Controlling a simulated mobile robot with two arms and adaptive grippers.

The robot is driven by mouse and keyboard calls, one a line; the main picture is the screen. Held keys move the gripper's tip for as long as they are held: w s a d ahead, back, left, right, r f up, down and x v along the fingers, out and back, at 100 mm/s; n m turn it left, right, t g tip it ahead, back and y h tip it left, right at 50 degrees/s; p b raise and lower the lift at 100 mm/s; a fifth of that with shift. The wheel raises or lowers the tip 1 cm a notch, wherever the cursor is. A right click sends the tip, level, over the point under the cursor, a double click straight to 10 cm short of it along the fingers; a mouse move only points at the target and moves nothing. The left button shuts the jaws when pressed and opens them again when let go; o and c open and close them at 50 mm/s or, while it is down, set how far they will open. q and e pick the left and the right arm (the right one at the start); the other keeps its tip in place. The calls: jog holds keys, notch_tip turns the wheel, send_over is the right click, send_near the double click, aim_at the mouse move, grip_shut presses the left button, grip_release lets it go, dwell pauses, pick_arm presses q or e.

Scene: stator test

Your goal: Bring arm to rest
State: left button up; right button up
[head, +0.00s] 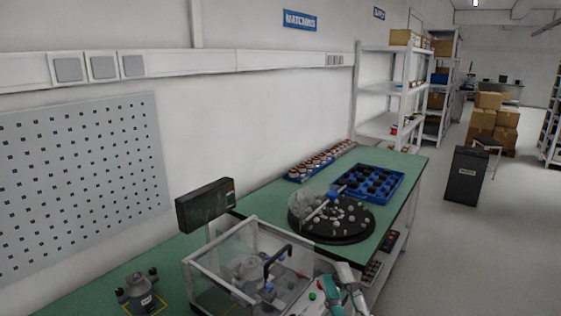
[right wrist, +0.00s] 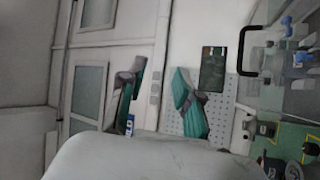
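My right gripper (head: 343,284) is at the bottom middle of the head view, at the right front corner of the clear-walled test box (head: 188,274). The right wrist view shows its two teal and grey fingers (right wrist: 160,92) spread apart with nothing between them, so it is open and empty. My left arm and gripper are not in the head view. A grey stator-like part (head: 250,272) sits inside the test box. Another grey part (head: 141,293) stands upright on a yellow-marked square at the bottom left.
The green bench (head: 405,172) holds a black round tray (head: 365,232), a blue crate (head: 400,186), a row of small parts (head: 318,163) and a dark screen (head: 205,205). The box has a black handle (head: 281,257). A dark bin (head: 467,177) stands on open floor at right.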

jog(key=s+d+f+m+g+h, duration=0.2)
jog(key=d+f+m+g+h, duration=0.3)
jog(key=f, duration=0.3)
jog(key=s+d+f+m+g+h, duration=0.2)
jog(key=d+f+m+h, duration=0.3)
jog(key=f, duration=0.4)
jog(key=s+f+m+g+y, duration=0.2)
jog(key=s+f+g, duration=0.4)
jog(key=s, duration=0.4)
jog(key=s+f+m+g+y, duration=0.25)
jog(key=s+f+g, duration=0.25)
jog(key=s+f, duration=0.3)
notch_tip(320, 180, down, 26)
jog(key=s+g, duration=0.1)
jog(key=s, duration=0.2)
jog(key=s+d+f+g+h, duration=0.1)
jog(key=s+d+f, duration=0.2)
jog(key=s+f, duration=1.2)
jog(key=shift+s+d+f, duration=0.2)
jog(key=shift+s+d, duration=0.2)
jog(key=shift+s, duration=0.05)
